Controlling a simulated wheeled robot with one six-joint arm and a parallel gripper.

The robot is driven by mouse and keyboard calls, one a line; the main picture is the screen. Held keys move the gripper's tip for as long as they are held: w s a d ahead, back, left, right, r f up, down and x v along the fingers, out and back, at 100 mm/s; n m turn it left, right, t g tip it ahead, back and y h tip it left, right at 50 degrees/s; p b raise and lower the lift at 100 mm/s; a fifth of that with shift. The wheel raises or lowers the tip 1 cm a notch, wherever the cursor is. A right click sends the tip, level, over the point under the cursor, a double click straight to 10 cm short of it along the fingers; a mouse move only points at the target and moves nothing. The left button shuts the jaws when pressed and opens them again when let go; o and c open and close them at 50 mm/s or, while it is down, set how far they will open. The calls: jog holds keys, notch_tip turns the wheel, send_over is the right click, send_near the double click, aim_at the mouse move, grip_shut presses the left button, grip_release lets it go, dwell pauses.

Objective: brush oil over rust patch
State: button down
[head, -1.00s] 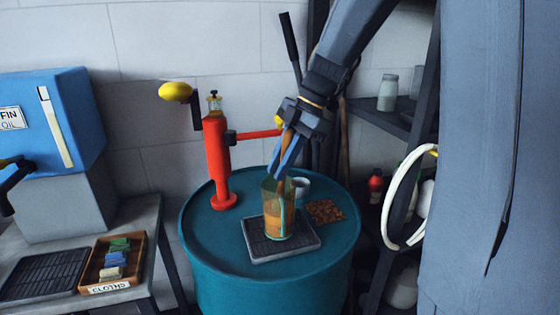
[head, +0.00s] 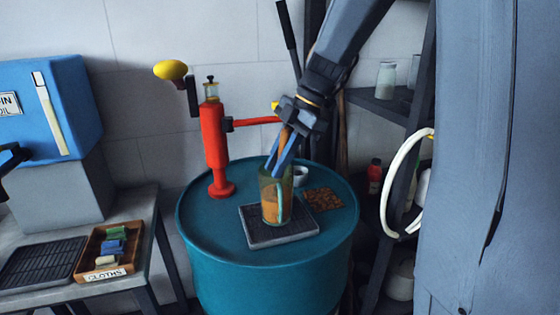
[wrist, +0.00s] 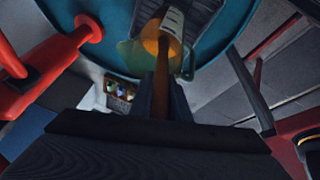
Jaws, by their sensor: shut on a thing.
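My gripper (head: 275,167) is shut on the wooden handle of a brush (head: 285,136), with its fingertips just at the mouth of a glass jar. The handle also shows between the fingers in the wrist view (wrist: 161,88). The jar (head: 284,208) holds amber oil (head: 269,208) and stands upright on a dark ribbed tray (head: 272,237) on a teal drum. The brush points down into the jar; its bristles cannot be made out. The brown rust patch (head: 324,199) lies flat on the drum top, right of the jar.
A white cup (head: 301,176) stands behind the jar on the drum (head: 215,232). A red pump (head: 215,150) with a yellow knob stands at the drum's left. A bench at left bears a cloths box (head: 128,262). A dark shelf (head: 385,107) stands at right.

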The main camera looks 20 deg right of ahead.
jog(key=shift+s+d+f, duration=0.1)
jog(key=shift+s+f, duration=0.05)
jog(key=shift+f, duration=1.1)
jog(key=w+f, duration=0.1)
jog(key=w, duration=0.2)
jog(key=shift+w+f+g, duration=0.1)
jog(key=shift+f+g, duration=0.2)
jog(key=shift+f, duration=0.1)
jog(key=s+r, duration=0.2)
jog(key=s, duration=0.1)
jog(key=shift+r, duration=0.2)
jog(key=shift+w+r, duration=0.35)
jog(key=shift+w, duration=0.05)
jog(key=shift+s+r+p, duration=0.15)
jog(key=shift+r+p, duration=0.25)
jog(key=shift+p, duration=0.05)
notch_tip(320, 180, up, 18)
jog(key=p, duration=1.1)
jog(key=shift+r, duration=0.15)
